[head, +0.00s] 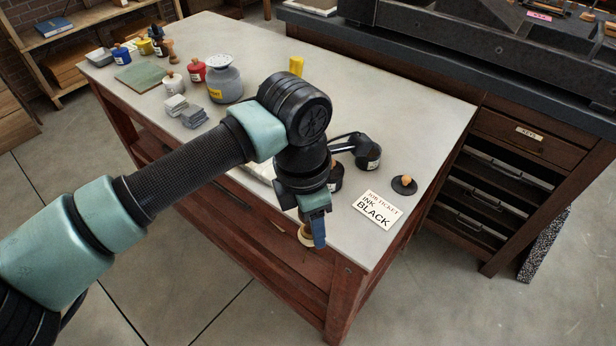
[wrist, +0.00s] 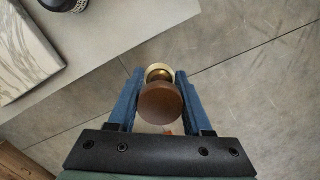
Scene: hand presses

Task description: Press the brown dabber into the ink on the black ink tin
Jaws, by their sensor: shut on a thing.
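My gripper (wrist: 158,75) is shut on the brown dabber (wrist: 160,103), gripping it near its neck. The dabber has a round brown top and a cream pad end, which also shows below the fingers in the head view (head: 306,237). The dabber is held in the air just past the table's front edge, with floor beneath it in the wrist view. A second dark, round container (head: 336,178) is partly hidden by my wrist. I cannot see ink in either.
A black lid with an orange knob (head: 404,186) and a job ticket reading "INK BLACK" (head: 377,210) lie at the table's right end. A marbled block (wrist: 24,52) lies near the edge. Grey blocks (head: 184,110), a grey jar (head: 224,84) and small coloured pots are farther left.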

